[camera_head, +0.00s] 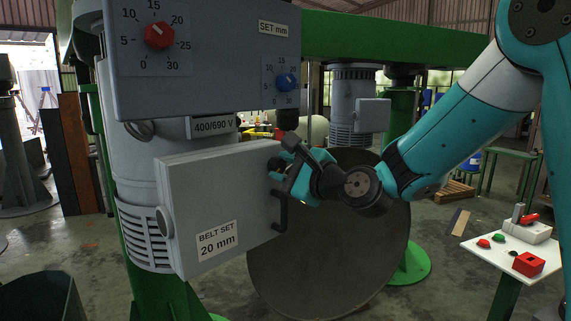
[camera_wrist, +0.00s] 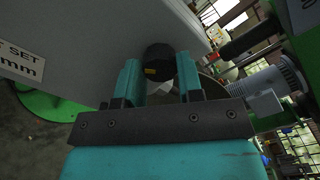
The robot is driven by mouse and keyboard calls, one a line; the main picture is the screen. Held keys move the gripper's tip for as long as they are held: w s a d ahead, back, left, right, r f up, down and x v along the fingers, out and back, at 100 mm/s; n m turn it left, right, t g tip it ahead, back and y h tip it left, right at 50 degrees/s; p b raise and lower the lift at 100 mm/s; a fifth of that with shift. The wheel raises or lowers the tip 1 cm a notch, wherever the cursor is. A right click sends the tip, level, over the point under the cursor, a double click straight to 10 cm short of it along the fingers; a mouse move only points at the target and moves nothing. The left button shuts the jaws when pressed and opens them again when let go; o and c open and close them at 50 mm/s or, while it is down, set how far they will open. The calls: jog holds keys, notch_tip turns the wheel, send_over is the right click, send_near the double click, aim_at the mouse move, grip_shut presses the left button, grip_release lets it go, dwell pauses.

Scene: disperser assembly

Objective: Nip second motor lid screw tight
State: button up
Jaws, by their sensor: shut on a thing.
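The motor's grey terminal box lid (camera_head: 213,213) carries a label reading BELT SET 20 mm and appears closed on the box. In the wrist view, a round black screw head (camera_wrist: 158,60) with a small yellow mark sits at the edge of the grey lid (camera_wrist: 110,40). My gripper (camera_wrist: 160,76) is shut on this screw head, one teal finger on each side. In the head view, my gripper (camera_head: 284,166) is at the lid's upper right edge, and it largely hides the screw there. How tight the screw is cannot be told.
A large grey disc (camera_head: 335,260) stands behind the lid. A second motor (camera_head: 352,100) is further back. A white table (camera_head: 490,247) with red and green items is at the right.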

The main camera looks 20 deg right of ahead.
dwell(0.4)
jog(key=o, duration=0.9)
